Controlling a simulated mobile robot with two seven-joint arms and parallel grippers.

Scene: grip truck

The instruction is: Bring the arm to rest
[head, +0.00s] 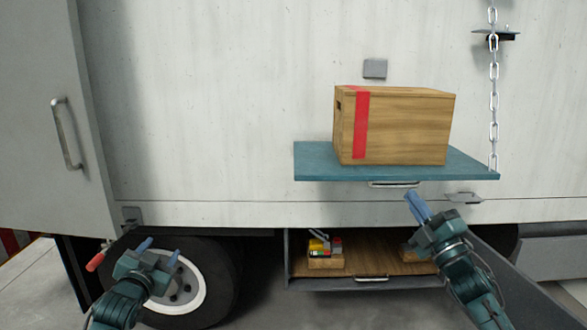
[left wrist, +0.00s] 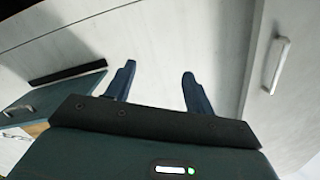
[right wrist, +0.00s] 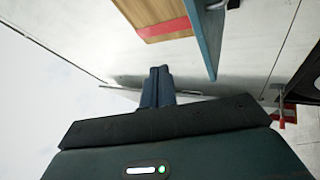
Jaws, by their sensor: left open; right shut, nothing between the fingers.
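My left gripper (head: 158,250) is at the lower left of the head view, in front of the truck wheel. Its two blue fingers stand apart with nothing between them, as the left wrist view (left wrist: 157,85) also shows. My right gripper (head: 416,204) is right of centre in the head view, just below and in front of the blue-green fold-down shelf. Its fingers are together and empty in the right wrist view (right wrist: 158,82). Neither gripper touches anything that I can see.
A wooden box (head: 410,130) with a red stripe stands on the fold-down shelf (head: 315,165), held by a chain (head: 494,100). An open lower compartment (head: 375,265) holds small coloured items (head: 322,247). A door handle (head: 66,133) is at left. The wheel (head: 190,290) is behind my left gripper.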

